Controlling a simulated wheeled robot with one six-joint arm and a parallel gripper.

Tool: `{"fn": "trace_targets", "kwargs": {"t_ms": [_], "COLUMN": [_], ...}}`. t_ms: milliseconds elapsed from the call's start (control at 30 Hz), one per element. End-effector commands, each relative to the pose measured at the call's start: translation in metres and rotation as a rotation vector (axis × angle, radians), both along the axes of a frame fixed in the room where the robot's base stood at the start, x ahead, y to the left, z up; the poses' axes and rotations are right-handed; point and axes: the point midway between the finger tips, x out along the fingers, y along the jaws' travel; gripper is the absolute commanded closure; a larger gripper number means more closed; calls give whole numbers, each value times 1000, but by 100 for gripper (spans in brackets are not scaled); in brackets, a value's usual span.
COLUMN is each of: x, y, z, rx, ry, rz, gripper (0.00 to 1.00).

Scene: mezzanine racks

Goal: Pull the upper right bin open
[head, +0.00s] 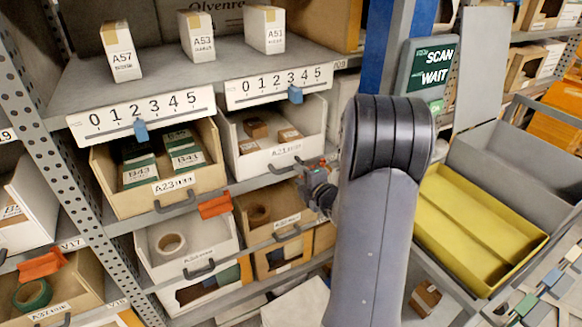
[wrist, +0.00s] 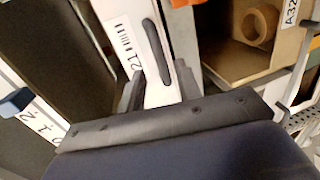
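The upper right bin (head: 262,157) is white, labelled A21, with small brown boxes inside and a dark bar handle (head: 284,166) on its front. It sits on the upper shelf under a 0–5 scale strip, right of the A23 bin (head: 170,184). My gripper (head: 318,184) is just right of the handle in the head view, partly hidden by my arm. In the wrist view, my gripper (wrist: 159,88) is open, its two dark fingers apart in front of the white bin front (wrist: 128,45). The handle (wrist: 157,52) lies between their lines; I cannot tell whether they touch it.
Lower bins (head: 190,245) hold tape rolls. Orange clips (head: 215,206) and blue sliders (head: 295,95) stick out from the shelf edges. Small white boxes (head: 197,37) stand above. A SCAN WAIT screen (head: 427,67) and a yellow tray (head: 475,230) are at the right.

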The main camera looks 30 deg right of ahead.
Motion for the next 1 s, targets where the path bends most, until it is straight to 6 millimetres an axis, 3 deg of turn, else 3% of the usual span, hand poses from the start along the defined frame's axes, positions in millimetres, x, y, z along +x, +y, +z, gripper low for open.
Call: {"fn": "trace_targets", "kwargs": {"t_ms": [200, 400, 733, 1000], "x": [40, 59, 62, 62], "y": [3, 3, 2, 2], "z": [-8, -12, -13, -13], "rx": [2, 1, 2, 2], "ry": [0, 0, 1, 1], "rz": [3, 1, -1, -1], "gripper": [67, 67, 67, 88]}}
